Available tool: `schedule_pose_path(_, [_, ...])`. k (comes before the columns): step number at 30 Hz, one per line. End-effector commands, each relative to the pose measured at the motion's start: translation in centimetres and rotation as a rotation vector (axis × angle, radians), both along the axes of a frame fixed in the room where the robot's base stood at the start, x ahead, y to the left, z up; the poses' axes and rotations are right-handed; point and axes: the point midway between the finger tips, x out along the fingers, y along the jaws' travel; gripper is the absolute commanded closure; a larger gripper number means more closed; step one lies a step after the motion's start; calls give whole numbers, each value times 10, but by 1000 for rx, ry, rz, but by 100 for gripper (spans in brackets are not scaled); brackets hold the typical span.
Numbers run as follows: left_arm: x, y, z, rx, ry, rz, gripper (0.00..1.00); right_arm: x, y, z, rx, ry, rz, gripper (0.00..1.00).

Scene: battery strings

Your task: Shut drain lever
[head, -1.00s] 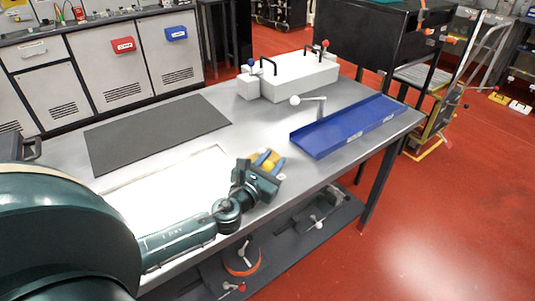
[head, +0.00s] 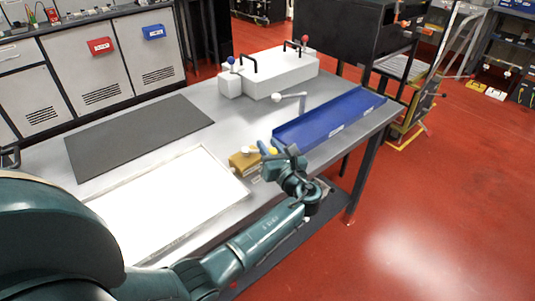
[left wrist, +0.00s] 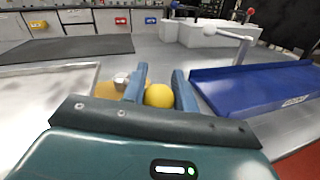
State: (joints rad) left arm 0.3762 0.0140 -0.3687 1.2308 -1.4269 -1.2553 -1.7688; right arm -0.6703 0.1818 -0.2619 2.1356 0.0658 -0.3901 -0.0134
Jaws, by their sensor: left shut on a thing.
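A small brass-coloured block (head: 243,161) stands on the table just right of the white tray. A yellow ball knob (left wrist: 159,95) is at its right side; the stem under the knob is hidden. My left gripper (head: 278,148) is at the right of the block, with its blue fingers on either side of the yellow knob, shut on it. In the left wrist view the block (left wrist: 104,90) shows left of the fingers with a silver fitting on top. I cannot tell which lever is the drain lever. My right gripper is not in view.
A blue trough (head: 330,120) lies right of the gripper, with a white-knobbed lever (head: 290,97) behind it. A white box (head: 285,74) with black handles stands at the back. The white tray (head: 222,158) and a dark mat (head: 135,136) lie left.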

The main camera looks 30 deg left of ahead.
Motion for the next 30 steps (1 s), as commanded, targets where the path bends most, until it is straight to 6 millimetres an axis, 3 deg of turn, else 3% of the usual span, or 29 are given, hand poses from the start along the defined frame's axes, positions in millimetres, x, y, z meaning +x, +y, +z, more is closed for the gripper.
schedule_pose_path(2, [3,-1,-10,-11,11,40,100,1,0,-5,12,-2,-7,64])
schedule_pose_path(12, [9,3,-9,-11,12,152,100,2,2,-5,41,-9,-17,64])
schedule_pose_path(26, [10,6,-8,-8,14,167,100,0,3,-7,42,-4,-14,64])
schedule_pose_path(27, [10,6,-8,-8,14,167,71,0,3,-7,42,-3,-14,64])
schedule_pose_path(30, [9,6,-8,-7,15,168,63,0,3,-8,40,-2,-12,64])
